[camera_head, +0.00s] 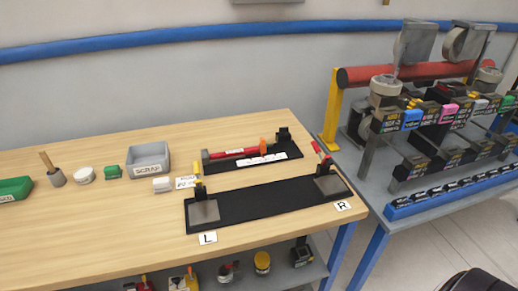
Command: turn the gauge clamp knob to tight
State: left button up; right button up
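A gauge-like fixture with a black base (222,166) lies at the back of the wooden table. It carries a red bar (235,153), an upright orange piece (263,146) and a black block (283,135) at its right end. The orange piece may be the clamp knob, but it is too small to tell its setting. In front lies a long black fixture (262,202) with a yellow-handled clamp (198,186) at L and a red-handled clamp (321,154) at R. Neither of my grippers shows.
A grey SCRAP bin (148,159), green bin (14,189), brush-like tool in a cup (56,176), white round item (84,175) and green item (112,172) stand left. A loaded rack (440,150) stands right. The table's front left is clear.

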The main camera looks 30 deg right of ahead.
aim_at(283, 131)
jog(key=i+l, duration=0.1)
jog(key=l, duration=0.9)
jog(key=i+l, duration=0.15)
jog(key=l, duration=0.3)
